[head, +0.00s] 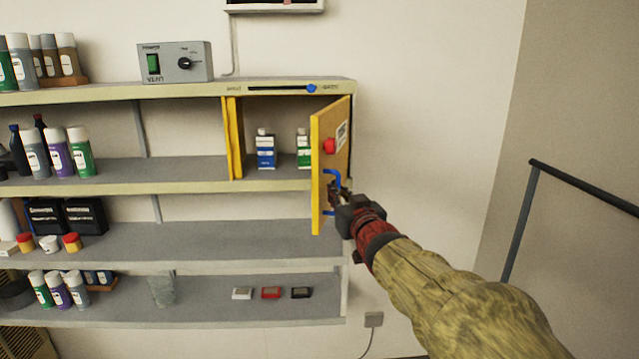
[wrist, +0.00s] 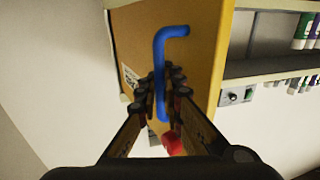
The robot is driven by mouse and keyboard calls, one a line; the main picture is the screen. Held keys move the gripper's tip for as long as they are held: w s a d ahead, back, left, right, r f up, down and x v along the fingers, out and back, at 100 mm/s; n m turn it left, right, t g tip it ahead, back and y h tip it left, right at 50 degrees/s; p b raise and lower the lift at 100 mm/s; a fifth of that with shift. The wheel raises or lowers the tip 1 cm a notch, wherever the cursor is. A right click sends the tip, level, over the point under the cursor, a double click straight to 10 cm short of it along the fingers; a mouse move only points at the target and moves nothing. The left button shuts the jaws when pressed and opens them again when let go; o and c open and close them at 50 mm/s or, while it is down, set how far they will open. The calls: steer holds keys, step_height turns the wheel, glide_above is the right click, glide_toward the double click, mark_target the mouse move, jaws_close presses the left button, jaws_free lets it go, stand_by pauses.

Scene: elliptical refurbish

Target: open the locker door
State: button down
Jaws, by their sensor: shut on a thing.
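The yellow locker door (head: 331,165) stands swung outward at the right end of the shelf unit, clearly ajar. The locker interior shows to its left, with bottles inside. A blue bar handle (head: 333,173) is on the door's outer face, and a red round part (head: 329,146) sits above it. My gripper (head: 338,192) is at the handle, shut on it. In the wrist view the blue handle (wrist: 160,75) runs between the two fingers (wrist: 161,88), with the yellow door (wrist: 200,50) behind. The red part (wrist: 174,144) shows low between the fingers.
A blue and white bottle (head: 265,150) and a green and white one (head: 303,148) stand in the locker. A grey control box (head: 175,62) sits on the top shelf. A dark railing (head: 580,180) is at right; bare wall lies between it and the shelves.

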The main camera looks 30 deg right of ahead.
steer(key=s+d+n+t+y+p, duration=0.1)
steer(key=s+d+n+y+p, duration=0.3)
steer(key=s+d+y+p, duration=0.3)
steer(key=shift+s+d+r+n+p, duration=0.15)
steer(key=shift+d+r+n+p, duration=0.2)
steer(key=shift+d+p, duration=2.25)
steer(key=shift+a, duration=0.1)
steer(key=c, duration=2.2)
jaws_free()
steer(key=shift+s+a+f, duration=0.1)
steer(key=shift+s, duration=0.05)
steer(key=shift+o, duration=1.1)
steer(key=shift+f, duration=0.2)
steer(key=s+d, duration=0.1)
steer(key=s, duration=1.1)
steer(key=shift+w, duration=0.1)
